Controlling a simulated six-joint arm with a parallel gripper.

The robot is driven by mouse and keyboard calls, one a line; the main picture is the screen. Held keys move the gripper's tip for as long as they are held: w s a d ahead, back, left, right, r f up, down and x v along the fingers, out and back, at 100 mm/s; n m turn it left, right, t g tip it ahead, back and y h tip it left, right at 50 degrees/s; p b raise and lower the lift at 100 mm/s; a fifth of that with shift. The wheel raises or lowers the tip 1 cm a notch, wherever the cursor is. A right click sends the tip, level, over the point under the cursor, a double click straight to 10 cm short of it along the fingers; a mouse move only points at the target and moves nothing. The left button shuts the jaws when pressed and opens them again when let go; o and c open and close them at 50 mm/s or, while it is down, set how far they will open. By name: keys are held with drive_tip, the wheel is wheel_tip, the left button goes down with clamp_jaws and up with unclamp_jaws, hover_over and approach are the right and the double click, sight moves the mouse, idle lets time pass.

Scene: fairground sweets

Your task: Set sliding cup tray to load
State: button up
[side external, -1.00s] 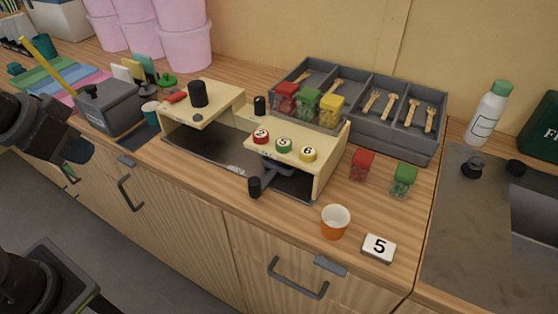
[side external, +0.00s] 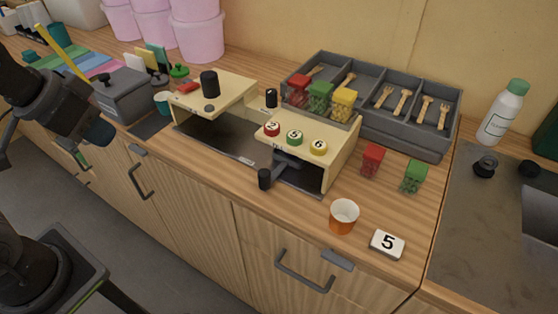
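The cream dispenser stands on the wooden counter in the side external view, with a raised left block (side external: 215,95) and a right block (side external: 318,160) bearing red, green and yellow numbered buttons. A dark sliding cup tray (side external: 215,140) lies low between and under them. A black knob (side external: 264,179) on a dark arm juts out at the front, below the right block. A small label on the tray is too small to read. My gripper (side external: 78,155) is at the far left, beyond the counter's front edge and well away from the dispenser. Its fingers are too small and dark to read.
A grey divided box (side external: 400,130) with wooden forks is behind. A grey bin (side external: 115,98) stands left.

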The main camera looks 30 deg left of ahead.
drive_tip(key=o, duration=0.6)
drive_tip(key=w+d+r+g, duration=0.1)
drive_tip(key=w+d, duration=0.1)
drive_tip(key=w, duration=0.1)
drive_tip(key=w+d+r+m, duration=0.1)
drive_tip(key=w+d, duration=0.1)
drive_tip(key=w, duration=0.1)
drive_tip(key=w+d+r+g, duration=0.1)
drive_tip(key=w+d, duration=0.1)
drive_tip(key=w, duration=0.1)
drive_tip(key=shift+w+d+g+h, duration=0.1)
drive_tip(key=shift+d+g+h, duration=0.2)
drive_tip(key=shift+d, duration=0.05)
drive_tip(key=m+g, duration=0.2)
drive_tip(key=g, duration=0.1)
approach(264, 172)
drive_tip(key=f, duration=1)
drive_tip(key=shift+d+f, duration=0.2)
drive_tip(key=shift+d, duration=0.05)
drive_tip(key=shift+c, duration=0.3)
clamp_jaws()
